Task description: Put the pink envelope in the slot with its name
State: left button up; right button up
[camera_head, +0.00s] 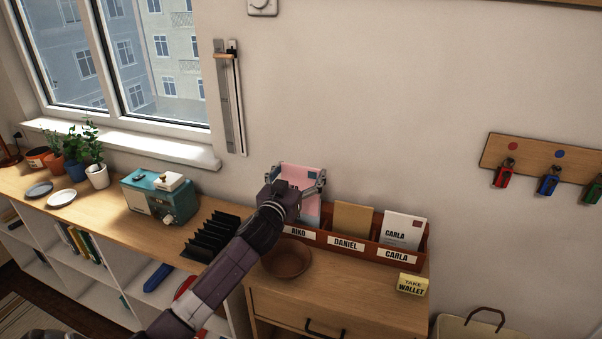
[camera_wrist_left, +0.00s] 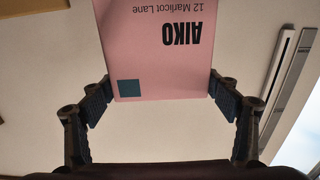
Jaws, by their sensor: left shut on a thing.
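The pink envelope (camera_head: 308,190) is held upright by my left gripper (camera_head: 298,182), whose fingers clasp its two side edges. In the left wrist view the envelope (camera_wrist_left: 155,50) reads "AIKO, 12 Marlcot Lane" upside down, with a dark blue stamp square. The red-brown letter sorter (camera_head: 424,244) has name labels AIKO (camera_head: 299,232), DANIEL (camera_head: 345,244) and CARLA (camera_head: 396,255). The envelope is at the AIKO slot, the leftmost; my wrist hides part of it, and I cannot tell how deep its lower edge sits. My right gripper is out of view.
A tan envelope (camera_head: 353,219) stands in the DANIEL slot and a white one (camera_head: 403,230) in the CARLA slot. A brown bowl (camera_head: 287,258) and a yellow "take wallet" note (camera_head: 411,284) are in front. A black rack (camera_head: 210,236) stands left.

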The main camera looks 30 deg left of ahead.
aim_at(300, 185)
pick_arm(q)
notch_tip(300, 185, down, 4)
jog(key=b, duration=0.2)
jog(key=shift+b, duration=0.4)
jog(key=shift+f+b, duration=0.65)
jog(key=shift+f, duration=0.2)
jog(key=shift+f+b, duration=0.65)
jog(key=shift+f, duration=0.25)
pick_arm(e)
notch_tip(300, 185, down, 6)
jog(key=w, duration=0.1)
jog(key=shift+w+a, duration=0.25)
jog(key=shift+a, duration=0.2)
pick_arm(q)
jog(key=o, duration=1.1)
jog(key=shift+o, duration=0.2)
jog(key=v, duration=1.2)
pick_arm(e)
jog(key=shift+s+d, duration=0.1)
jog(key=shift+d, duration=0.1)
